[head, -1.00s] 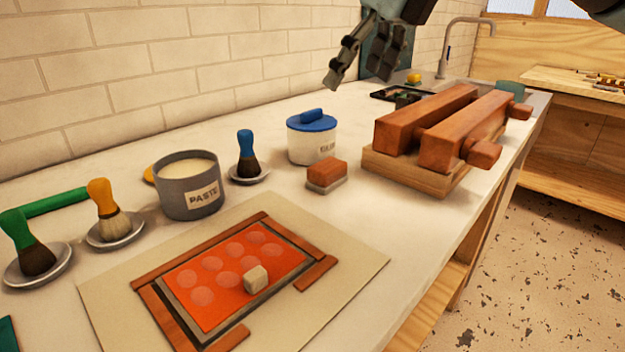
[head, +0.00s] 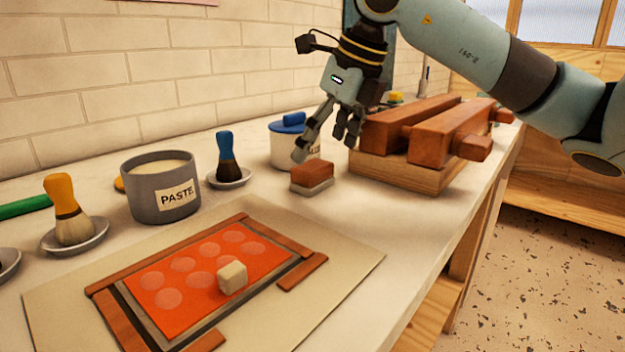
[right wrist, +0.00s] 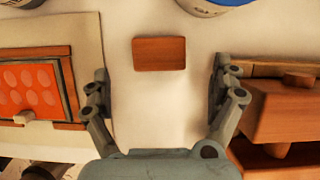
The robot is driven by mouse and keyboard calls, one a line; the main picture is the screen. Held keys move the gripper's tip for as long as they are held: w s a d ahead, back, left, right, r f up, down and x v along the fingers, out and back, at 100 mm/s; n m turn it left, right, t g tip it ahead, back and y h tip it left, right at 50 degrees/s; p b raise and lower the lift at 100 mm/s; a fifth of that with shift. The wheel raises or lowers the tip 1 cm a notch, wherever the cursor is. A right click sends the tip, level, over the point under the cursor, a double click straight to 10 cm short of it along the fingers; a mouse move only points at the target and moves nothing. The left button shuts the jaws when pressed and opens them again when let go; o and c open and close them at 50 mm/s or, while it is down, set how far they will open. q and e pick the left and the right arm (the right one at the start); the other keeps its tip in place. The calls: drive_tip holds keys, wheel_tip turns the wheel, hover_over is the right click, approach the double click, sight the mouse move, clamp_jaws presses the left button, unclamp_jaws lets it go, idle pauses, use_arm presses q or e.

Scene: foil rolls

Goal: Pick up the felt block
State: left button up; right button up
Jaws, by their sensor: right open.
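The felt block (head: 312,174), a small red-brown wooden block on a grey base layer, lies flat on the white worktop between the lidded pot and the wooden press. In the right wrist view its brown top (right wrist: 160,53) shows whole, a little beyond the fingertips and between their lines. My right gripper (head: 323,145) is open and empty, just above and behind the block, fingers pointing down; its two fingers also show apart in the right wrist view (right wrist: 161,82). My left gripper is not in view.
The wooden press (head: 410,171) stands close right of the block. A white pot with blue lid (head: 283,152) is just behind it. In front lies a framed orange plate (head: 165,308) with a cream cube (head: 232,277). A grey paste tub (head: 160,190) and brushes on saucers stand left.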

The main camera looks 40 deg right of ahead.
sight(314, 165)
drive_tip(key=x, duration=0.5)
drive_tip(key=shift+w+f+b, duration=0.1)
drive_tip(key=shift+w+b, duration=0.15)
drive_tip(key=shift+b, duration=0.1)
drive_tip(key=c, duration=1.3)
